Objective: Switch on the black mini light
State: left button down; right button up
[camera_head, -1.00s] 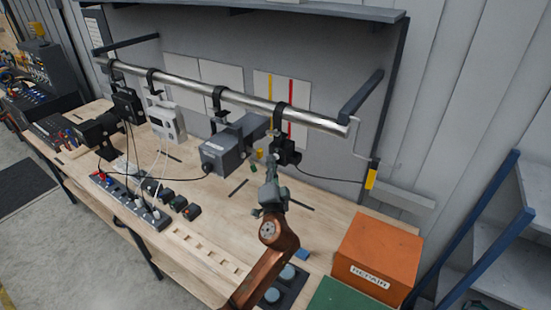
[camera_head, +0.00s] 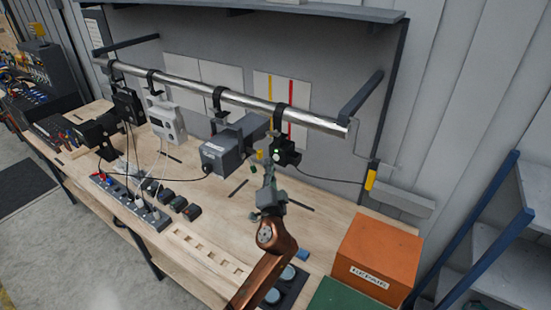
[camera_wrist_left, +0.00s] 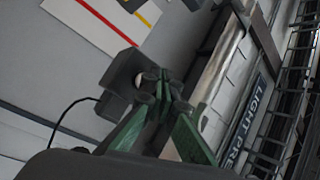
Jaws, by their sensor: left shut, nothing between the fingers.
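The black mini light (camera_head: 288,152) hangs by a clamp from the right part of the steel rail. A small green spot and a pale round spot show on its near face in the head view. My left gripper (camera_head: 268,168) is shut and empty, just below and left of the light, with a small gap. In the left wrist view the green fingertips (camera_wrist_left: 160,88) come together in front of the light's dark body (camera_wrist_left: 122,78) and partly hide it. A pale round part shows beside the tips; contact cannot be told there. My right gripper is not in view.
The steel rail (camera_head: 225,97) also carries a grey box-shaped lamp (camera_head: 222,152), a white unit (camera_head: 166,118) and dark devices farther left. An orange box (camera_head: 378,255) stands at the bench's right. A power strip (camera_head: 130,202) lies at the left.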

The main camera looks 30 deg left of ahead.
pick_arm(q)
jog(key=s+p, duration=0.1)
jog(key=s, duration=0.4)
jog(key=shift+a, duration=0.2)
dwell(0.3)
dwell(0.3)
